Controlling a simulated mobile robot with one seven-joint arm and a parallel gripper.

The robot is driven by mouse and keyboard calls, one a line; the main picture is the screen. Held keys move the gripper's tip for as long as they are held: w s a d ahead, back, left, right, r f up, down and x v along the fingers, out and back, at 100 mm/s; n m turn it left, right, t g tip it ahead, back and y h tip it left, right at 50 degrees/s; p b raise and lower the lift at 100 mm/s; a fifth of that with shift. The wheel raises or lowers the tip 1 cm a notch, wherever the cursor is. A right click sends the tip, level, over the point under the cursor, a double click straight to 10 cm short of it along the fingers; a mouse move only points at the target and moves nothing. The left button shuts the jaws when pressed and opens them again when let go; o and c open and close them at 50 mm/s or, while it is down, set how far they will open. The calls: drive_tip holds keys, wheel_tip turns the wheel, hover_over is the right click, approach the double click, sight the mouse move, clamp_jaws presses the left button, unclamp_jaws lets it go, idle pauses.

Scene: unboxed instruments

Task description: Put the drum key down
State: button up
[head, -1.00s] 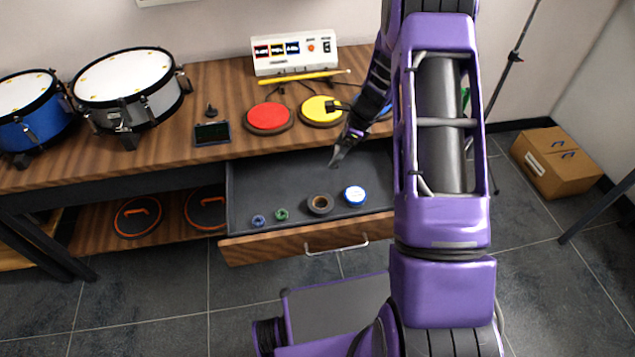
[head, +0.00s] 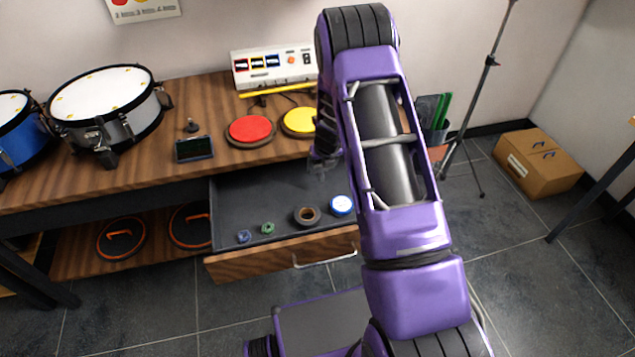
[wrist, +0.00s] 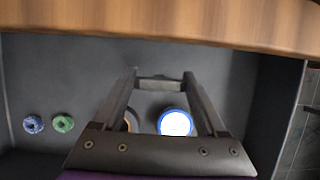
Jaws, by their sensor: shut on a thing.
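My gripper (wrist: 160,80) is shut on a small grey piece, the drum key (wrist: 160,84), held crosswise between the fingertips. In the wrist view it is over the grey floor of the open drawer (wrist: 75,75). In the head view my gripper (head: 322,163) is at the drawer's back right, just in front of the table edge, and the key cannot be made out clearly. I cannot tell whether the key touches the drawer floor. The drawer (head: 240,205) also shows in the head view.
In the drawer lie a blue ring (head: 244,237), a green ring (head: 268,228), a brown tape roll (head: 298,222) and a blue-white roll (head: 341,205). The drawer's left and back floor is clear. Red (head: 250,129) and yellow (head: 297,122) pads and a drum (head: 105,95) stand on the table.

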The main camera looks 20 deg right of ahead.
sight(322, 174)
drive_tip(key=shift+f+b, duration=0.45)
drive_tip(key=shift+f, duration=1.95)
drive_tip(key=shift+f, duration=0.1)
drive_tip(key=o, duration=1.3)
drive_tip(key=shift+r, duration=0.3)
drive_tip(key=p+v, duration=0.2)
drive_tip(key=v, duration=0.9)
drive_tip(key=shift+s+r, duration=0.25)
